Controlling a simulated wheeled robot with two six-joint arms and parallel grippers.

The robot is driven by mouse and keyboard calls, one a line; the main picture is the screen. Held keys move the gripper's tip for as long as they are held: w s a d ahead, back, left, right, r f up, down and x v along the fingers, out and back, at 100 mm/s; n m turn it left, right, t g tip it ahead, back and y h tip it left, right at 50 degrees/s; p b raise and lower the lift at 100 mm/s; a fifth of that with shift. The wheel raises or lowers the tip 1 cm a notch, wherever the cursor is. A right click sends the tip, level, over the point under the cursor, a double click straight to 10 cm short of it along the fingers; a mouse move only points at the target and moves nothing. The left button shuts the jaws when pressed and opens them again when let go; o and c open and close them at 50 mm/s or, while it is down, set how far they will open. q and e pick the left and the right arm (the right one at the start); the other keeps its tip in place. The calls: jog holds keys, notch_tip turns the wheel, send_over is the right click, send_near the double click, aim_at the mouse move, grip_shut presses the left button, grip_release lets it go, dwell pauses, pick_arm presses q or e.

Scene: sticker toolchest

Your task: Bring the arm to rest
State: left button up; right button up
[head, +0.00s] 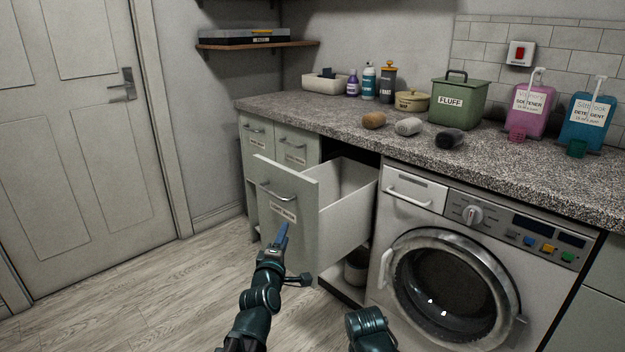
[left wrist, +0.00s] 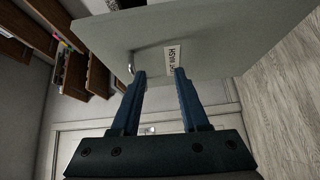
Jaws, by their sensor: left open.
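My left gripper (head: 282,236) is in front of the open drawer (head: 290,222), near the lower part of its front panel. In the left wrist view, my left gripper (left wrist: 162,75) has its two blue fingers apart with nothing between them. The drawer front (left wrist: 215,40) fills the upper part of that view, with its handle and a white label just beyond the fingertips. I cannot tell whether the fingers touch the panel. Part of my other arm shows at the bottom of the head view; its gripper is out of view.
A washing machine (head: 450,270) with a shut round door stands right of the drawer. The speckled counter (head: 330,118) holds several bottles, a green FLUFF bin (head: 458,103), three rolled items and two dispensers. A door (head: 75,130) is at the left. The floor (head: 150,290) at lower left is clear.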

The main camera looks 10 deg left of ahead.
pick_arm(q)
jog(key=s+d+f+m+g+h, duration=0.2)
jog(key=s+d+f+m+g, duration=0.25)
jog(key=d+f+m, duration=0.2)
jog(key=s+d+f+m+g+h, duration=0.1)
jog(key=s+d+f+m+g, duration=0.4)
jog(key=f, duration=0.3)
jog(key=s+f+m+g+y, duration=0.2)
jog(key=s+f+m+g, duration=0.25)
jog(key=s, duration=0.35)
jog(key=s+f+m+g+y, duration=0.25)
jog(key=s+m+g, duration=0.2)
jog(key=s, duration=0.25)
notch_tip(320, 180, up, 36)
jog(key=s+p, duration=0.1)
jog(key=p, duration=3.5)
jog(key=shift+a+r+m, duration=0.15)
jog(key=shift+r+m, duration=0.1)
jog(key=shift+m, duration=0.1)
